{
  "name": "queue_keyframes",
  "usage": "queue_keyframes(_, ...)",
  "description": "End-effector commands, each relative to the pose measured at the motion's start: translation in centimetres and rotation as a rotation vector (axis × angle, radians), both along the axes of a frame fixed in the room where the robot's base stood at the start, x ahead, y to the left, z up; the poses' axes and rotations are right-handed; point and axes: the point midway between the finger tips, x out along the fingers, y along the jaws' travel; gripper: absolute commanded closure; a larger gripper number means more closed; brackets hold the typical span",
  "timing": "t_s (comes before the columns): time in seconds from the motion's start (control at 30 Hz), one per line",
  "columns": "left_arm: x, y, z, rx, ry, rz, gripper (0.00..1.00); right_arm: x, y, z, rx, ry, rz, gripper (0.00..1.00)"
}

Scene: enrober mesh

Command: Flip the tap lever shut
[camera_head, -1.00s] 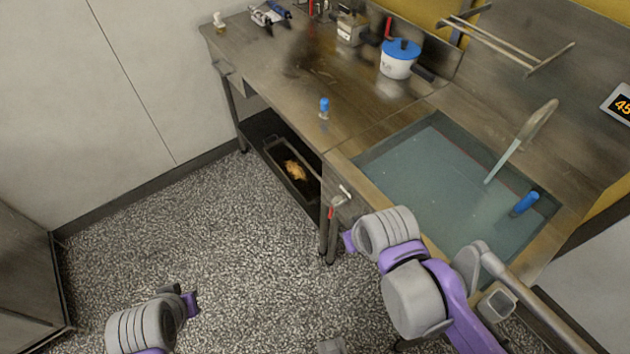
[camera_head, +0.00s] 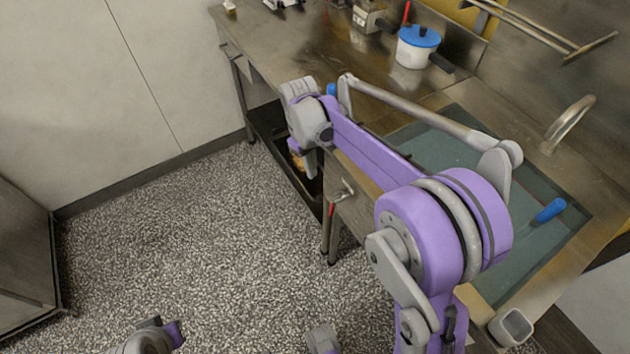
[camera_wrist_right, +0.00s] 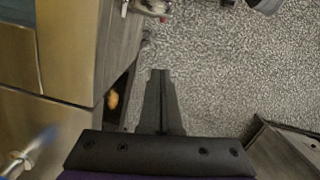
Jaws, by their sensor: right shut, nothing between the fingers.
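A small metal tap (camera_head: 345,189) with a red lever (camera_head: 332,209) sticks out at the front of the counter. The tap also shows, cut off, at the top edge of the right wrist view (camera_wrist_right: 150,8). My right gripper (camera_head: 297,152) points down beside the counter's front, left of the tap and apart from it. In the right wrist view its dark fingers (camera_wrist_right: 160,105) are closed together and hold nothing. My left gripper (camera_head: 174,335) is partly in view at the bottom left, far from the tap; its jaw opening is unclear.
My right arm crosses the sink (camera_head: 435,150) and hides part of it. A curved spout (camera_head: 572,122) and a blue cylinder (camera_head: 550,210) are at the sink's right. A blue-lidded pot (camera_head: 416,48) stands on the counter (camera_head: 300,45). The speckled floor (camera_head: 200,240) is open.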

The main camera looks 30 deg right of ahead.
Motion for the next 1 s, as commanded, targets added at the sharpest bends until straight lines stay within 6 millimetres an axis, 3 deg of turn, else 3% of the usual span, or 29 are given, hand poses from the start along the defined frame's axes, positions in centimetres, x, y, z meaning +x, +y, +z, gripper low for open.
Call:
queue_keyframes(0.43, -0.1, 0.0, -1.2, 0.0, 0.004, 0.0, 1.0, -1.0, -0.5, -9.1, 0.0, -0.002, -0.002, 1.0)
queue_keyframes(0.7, -0.1, 0.0, -1.0, 0.0, 0.003, 0.0, 1.0, -4.4, -1.5, -9.1, -0.001, -0.002, -0.002, 1.0)
queue_keyframes(1.0, -0.1, 0.0, -1.0, 0.0, 0.003, 0.0, 1.0, -4.8, -1.6, -9.2, -0.001, -0.002, -0.001, 1.0)
